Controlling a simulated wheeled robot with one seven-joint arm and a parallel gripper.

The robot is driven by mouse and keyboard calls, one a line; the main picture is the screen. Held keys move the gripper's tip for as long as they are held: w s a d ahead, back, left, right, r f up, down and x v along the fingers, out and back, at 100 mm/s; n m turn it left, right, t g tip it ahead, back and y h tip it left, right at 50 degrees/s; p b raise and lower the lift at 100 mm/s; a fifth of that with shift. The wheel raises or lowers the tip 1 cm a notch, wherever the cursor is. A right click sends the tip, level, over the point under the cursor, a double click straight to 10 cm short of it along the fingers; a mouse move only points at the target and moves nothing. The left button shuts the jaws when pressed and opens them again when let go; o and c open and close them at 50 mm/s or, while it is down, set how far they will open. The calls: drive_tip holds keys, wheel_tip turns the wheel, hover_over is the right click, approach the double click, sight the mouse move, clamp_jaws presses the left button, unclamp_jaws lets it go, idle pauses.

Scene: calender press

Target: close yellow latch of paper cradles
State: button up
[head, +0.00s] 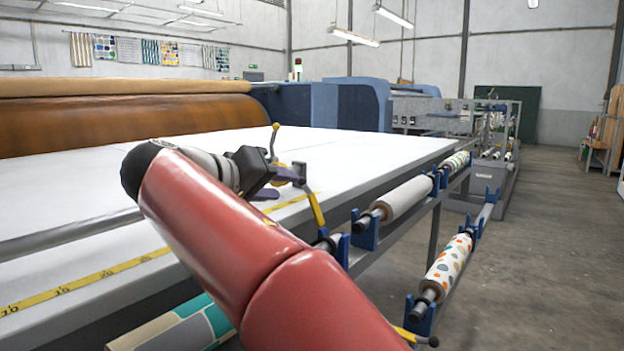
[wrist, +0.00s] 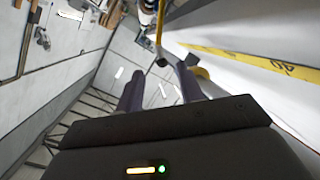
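A yellow latch lever (head: 317,208) with a dark knob at its upper end stands raised at an angle by the blue paper cradles (head: 365,230). It also shows in the wrist view (wrist: 159,25), with its knob just beyond and between my fingertips. My gripper (head: 281,184) is open and empty, its two purple fingers apart; it also shows in the wrist view (wrist: 160,82). I cannot tell whether a finger touches the knob. A third yellow lever (head: 408,334) lies low beside the lower cradle.
Paper rolls rest in cradles along the table's side: a plain white roll (head: 398,202) above and a dotted roll (head: 447,263) below. The white table (head: 370,150) with a yellow measuring tape (head: 90,280) lies left. The floor (head: 550,260) at right is clear.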

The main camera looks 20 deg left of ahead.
sight(302, 186)
drive_tip(key=x, duration=0.8)
drive_tip(key=shift+w+a, duration=0.1)
drive_tip(key=shift+w, duration=0.15)
clamp_jaws()
